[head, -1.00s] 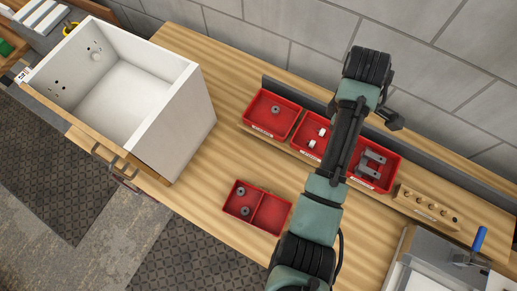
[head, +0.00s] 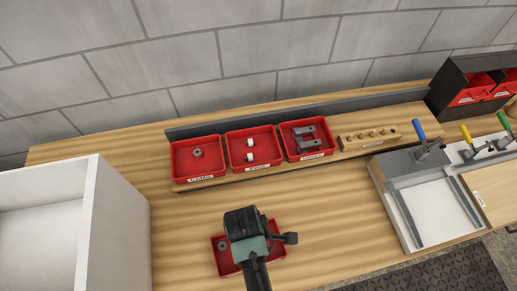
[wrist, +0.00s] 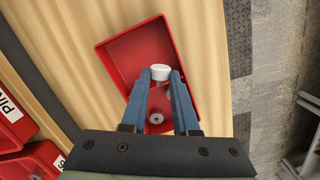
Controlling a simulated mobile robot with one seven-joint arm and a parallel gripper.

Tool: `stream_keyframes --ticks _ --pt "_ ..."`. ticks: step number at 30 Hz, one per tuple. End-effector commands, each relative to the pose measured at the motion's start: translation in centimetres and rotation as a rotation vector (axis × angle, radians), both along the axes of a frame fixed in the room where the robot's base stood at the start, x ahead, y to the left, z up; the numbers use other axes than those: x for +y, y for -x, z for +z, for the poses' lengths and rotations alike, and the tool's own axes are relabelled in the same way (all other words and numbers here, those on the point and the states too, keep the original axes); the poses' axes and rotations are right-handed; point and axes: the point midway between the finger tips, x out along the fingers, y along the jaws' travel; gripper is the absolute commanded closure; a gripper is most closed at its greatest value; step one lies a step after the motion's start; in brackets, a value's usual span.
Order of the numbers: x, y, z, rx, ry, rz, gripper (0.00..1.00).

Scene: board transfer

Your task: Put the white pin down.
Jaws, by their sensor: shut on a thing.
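The white pin (wrist: 160,73) is between the blue fingertips of my gripper (wrist: 160,80) in the wrist view. The gripper is shut on it. Below is a small red divided tray (wrist: 108,56), with a grey ring-shaped part (wrist: 155,118) showing between the fingers. In the head view my arm covers much of this tray (head: 226,267), and a grey part (head: 222,245) shows in its left side. The fingers and the held pin are hidden in the head view. I cannot tell whether the pin touches the tray floor.
Red bins of cams (head: 197,177), white pins (head: 266,169) and grey brackets (head: 318,153) stand along the back. A wooden block with pegs (head: 368,145) is beside them. A white box (head: 118,235) stands left, and a clamp fixture (head: 400,225) right. Bare wood surrounds the small tray.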

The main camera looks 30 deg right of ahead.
Motion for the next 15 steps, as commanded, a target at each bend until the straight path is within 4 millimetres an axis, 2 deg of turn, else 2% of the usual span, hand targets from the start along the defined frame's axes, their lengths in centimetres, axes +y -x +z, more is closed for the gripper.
stream_keyframes --ticks 5,12,15 --pt "0.0 0.0 -1.4 0.002 -0.001 0.000 1.00" --pt "0.0 0.0 -4.5 0.001 -0.001 0.000 1.00" --pt "0.0 0.0 -5.1 0.001 -0.001 0.000 1.00"
